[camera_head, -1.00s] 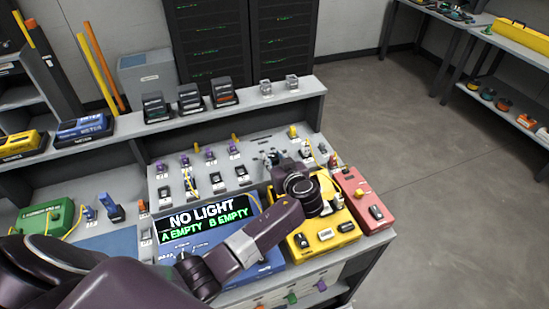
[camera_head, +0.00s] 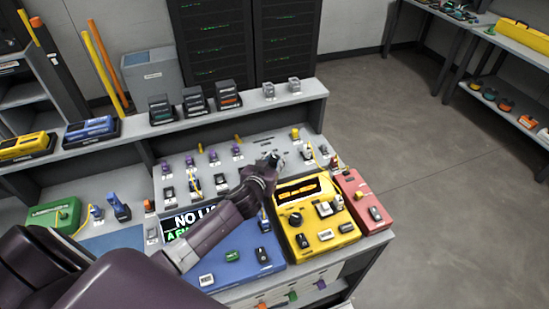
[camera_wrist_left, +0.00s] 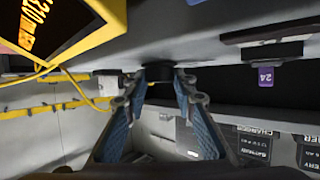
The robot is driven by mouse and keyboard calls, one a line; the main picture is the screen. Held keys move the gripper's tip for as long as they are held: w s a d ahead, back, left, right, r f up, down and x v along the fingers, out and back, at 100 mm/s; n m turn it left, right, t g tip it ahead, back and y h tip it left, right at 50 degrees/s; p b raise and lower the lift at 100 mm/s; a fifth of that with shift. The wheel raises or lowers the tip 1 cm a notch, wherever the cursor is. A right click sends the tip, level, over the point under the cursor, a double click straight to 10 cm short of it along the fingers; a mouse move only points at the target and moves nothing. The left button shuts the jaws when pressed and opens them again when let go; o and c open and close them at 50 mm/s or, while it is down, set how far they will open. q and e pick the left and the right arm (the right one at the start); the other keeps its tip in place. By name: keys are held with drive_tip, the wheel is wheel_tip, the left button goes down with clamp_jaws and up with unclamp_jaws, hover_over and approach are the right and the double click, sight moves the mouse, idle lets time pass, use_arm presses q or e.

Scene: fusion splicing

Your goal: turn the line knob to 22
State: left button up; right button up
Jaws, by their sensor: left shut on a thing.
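My left gripper (camera_head: 274,160) reaches over the blue box to the grey sloped panel (camera_head: 226,174). In the left wrist view, its two blue-padded fingers (camera_wrist_left: 161,80) are shut on a short dark round knob (camera_wrist_left: 158,74) under the panel surface as pictured. The number the knob points to cannot be read. A purple tag marked 24 (camera_wrist_left: 265,77) hangs at a port beside it. My right gripper is not in view.
The yellow box (camera_head: 314,238) with a lit display and the red box (camera_head: 358,193) stand right of my arm. The blue box (camera_head: 236,266) is partly under it. A yellow cable (camera_wrist_left: 78,85) runs near the fingers. Several purple-tagged ports line the panel.

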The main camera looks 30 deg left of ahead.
use_arm(q)
drive_tip(key=shift+h, duration=0.3)
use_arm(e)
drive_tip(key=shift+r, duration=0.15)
use_arm(q)
drive_tip(key=o, duration=1.2)
drive_tip(key=shift+c, duration=0.2)
drive_tip(key=v, duration=1.2)
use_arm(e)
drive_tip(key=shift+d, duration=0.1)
use_arm(q)
drive_tip(key=shift+f, duration=0.1)
